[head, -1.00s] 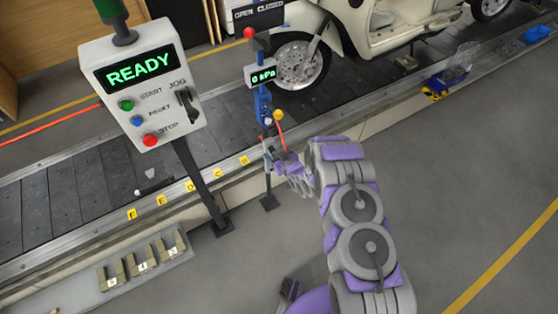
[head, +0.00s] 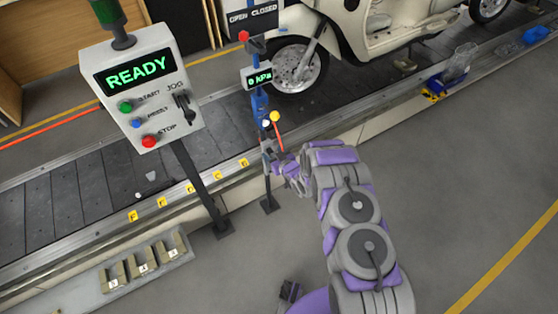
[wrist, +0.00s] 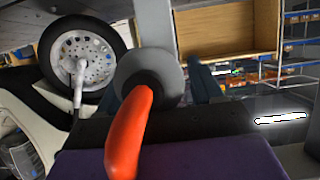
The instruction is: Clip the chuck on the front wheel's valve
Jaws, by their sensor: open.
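The front wheel (head: 297,66) of the cream scooter stands on the conveyor; in the wrist view the wheel (wrist: 82,58) is at upper left. Its valve is too small to make out. My gripper (head: 272,154) is open beside the blue inflator stand (head: 259,101), below and left of the wheel. A red-orange curved piece (wrist: 128,135) runs up to a grey round part (wrist: 152,74) between my fingers in the wrist view. I cannot tell whether this is the chuck and its hose, or whether my fingers touch it. The stand's display (head: 258,77) reads 0 kPa.
A control box (head: 147,88) reading READY stands at left on a dark post. The slat conveyor (head: 90,190) runs diagonally behind it. A low rack with several blocks (head: 143,268) lies at front left. A blue tool (head: 440,85) sits at the conveyor's right edge. Open floor lies right.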

